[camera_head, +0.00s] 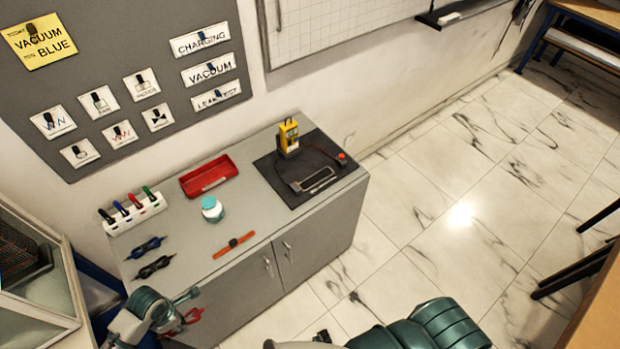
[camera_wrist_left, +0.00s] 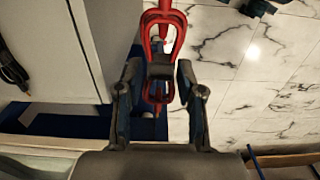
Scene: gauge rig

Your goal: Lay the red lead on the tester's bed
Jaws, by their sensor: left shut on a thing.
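My left gripper (camera_head: 186,309) is at the lower left, in front of the cabinet's near left corner. It is shut on the red lead (camera_head: 194,316), which also shows as red loops in the left wrist view (camera_wrist_left: 163,22). In that view the fingers of the left gripper (camera_wrist_left: 160,72) close on a dark middle part, with red above and below. The yellow tester (camera_head: 289,138) stands on a black mat-like bed (camera_head: 275,172) at the cabinet's right end. A grey frame (camera_head: 313,181) and a red knob (camera_head: 341,156) are on it. My right gripper is not in view.
The grey cabinet top (camera_head: 262,216) holds a red tray (camera_head: 208,176), a jar (camera_head: 212,209), a marker rack (camera_head: 135,213), an orange strap-like piece (camera_head: 234,245) and two dark leads (camera_head: 146,247). A glass-sided case (camera_head: 40,280) stands at the left.

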